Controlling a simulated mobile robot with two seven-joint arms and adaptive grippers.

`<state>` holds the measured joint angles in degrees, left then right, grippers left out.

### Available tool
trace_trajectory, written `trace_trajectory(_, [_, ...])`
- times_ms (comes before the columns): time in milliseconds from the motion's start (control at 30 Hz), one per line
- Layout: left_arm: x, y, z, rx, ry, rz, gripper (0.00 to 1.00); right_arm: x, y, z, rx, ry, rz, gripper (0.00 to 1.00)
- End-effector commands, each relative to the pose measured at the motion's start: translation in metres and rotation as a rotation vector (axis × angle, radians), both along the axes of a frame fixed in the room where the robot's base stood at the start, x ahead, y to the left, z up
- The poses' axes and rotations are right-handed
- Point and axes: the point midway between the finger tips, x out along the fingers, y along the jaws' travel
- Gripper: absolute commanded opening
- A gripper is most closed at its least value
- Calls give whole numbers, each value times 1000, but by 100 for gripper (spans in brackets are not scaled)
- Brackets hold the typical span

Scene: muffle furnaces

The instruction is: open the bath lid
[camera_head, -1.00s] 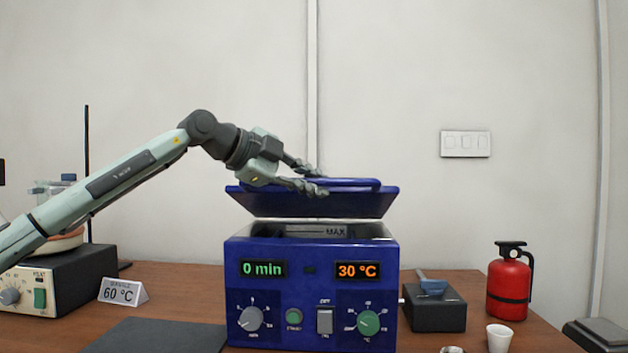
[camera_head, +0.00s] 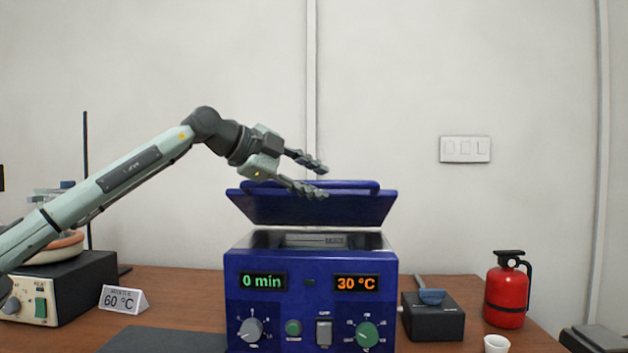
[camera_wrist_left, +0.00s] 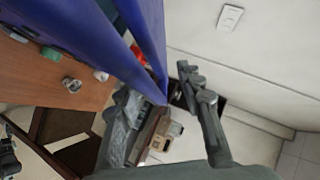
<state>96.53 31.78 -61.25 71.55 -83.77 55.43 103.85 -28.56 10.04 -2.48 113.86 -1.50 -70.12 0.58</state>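The bath (camera_head: 310,270) is a blue box with displays reading 0 min and 30 °C. Its blue lid (camera_head: 315,208) stands raised and tilted above the open top, and the steel inside shows below it. A bar handle (camera_head: 350,185) runs along the lid. My left gripper (camera_head: 322,182) is open at the handle's left part, one finger above it and the other in front of it. In the left wrist view the fingers of my gripper (camera_wrist_left: 160,95) are spread, with the blue lid (camera_wrist_left: 100,50) beside them at the left. My right gripper is not in view.
A 60 °C sign (camera_head: 123,299) and a heater unit (camera_head: 65,285) stand at the left. A dark box (camera_head: 433,318), a red extinguisher (camera_head: 508,290) and a white cup (camera_head: 496,344) stand at the right. A dark mat (camera_head: 165,340) lies at the front left.

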Motion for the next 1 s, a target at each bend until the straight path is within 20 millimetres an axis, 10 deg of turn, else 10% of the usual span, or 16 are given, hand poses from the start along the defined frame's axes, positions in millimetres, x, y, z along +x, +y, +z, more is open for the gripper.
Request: trace_trajectory(1000, [-71, 84, 45, 2, 0, 0, 36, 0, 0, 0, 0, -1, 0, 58])
